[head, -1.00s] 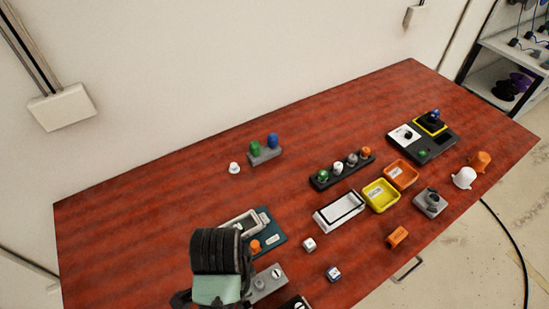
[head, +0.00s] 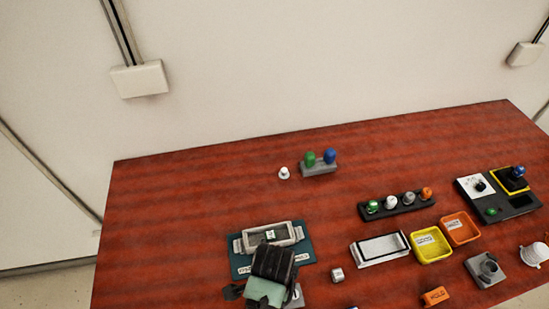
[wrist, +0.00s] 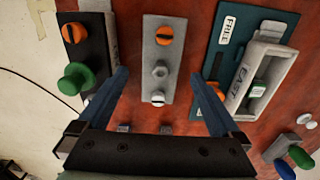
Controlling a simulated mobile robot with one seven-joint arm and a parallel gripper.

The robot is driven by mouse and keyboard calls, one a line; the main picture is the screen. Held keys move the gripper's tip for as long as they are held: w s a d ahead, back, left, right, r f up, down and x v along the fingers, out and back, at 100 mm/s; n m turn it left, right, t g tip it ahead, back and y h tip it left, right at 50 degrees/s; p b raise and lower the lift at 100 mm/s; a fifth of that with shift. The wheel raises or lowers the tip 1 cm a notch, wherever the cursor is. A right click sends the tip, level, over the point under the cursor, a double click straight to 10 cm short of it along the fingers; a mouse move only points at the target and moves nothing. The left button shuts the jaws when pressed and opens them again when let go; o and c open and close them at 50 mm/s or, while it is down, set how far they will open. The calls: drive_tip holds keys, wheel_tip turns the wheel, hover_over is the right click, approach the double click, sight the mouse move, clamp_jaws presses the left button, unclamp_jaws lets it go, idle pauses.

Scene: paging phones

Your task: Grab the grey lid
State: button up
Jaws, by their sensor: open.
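No single piece is clearly the grey lid. One grey candidate is a small round grey cap (head: 409,198) on a dark rack (head: 385,210) with green, white and orange ones.
A teal board (head: 242,268) with a grey open frame (head: 240,245) lies beside my gripper. A white-rimmed tray (head: 363,262), yellow bin (head: 424,256) and orange bin (head: 467,240) stand to the right. A dark block (wrist: 95,40) lies left in the wrist view. The table's back left is clear.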

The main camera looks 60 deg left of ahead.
drive_tip(key=shift+w+f, duration=0.15)
drive_tip(key=shift+f, duration=1.75)
drive_tip(key=shift+c, duration=0.3)
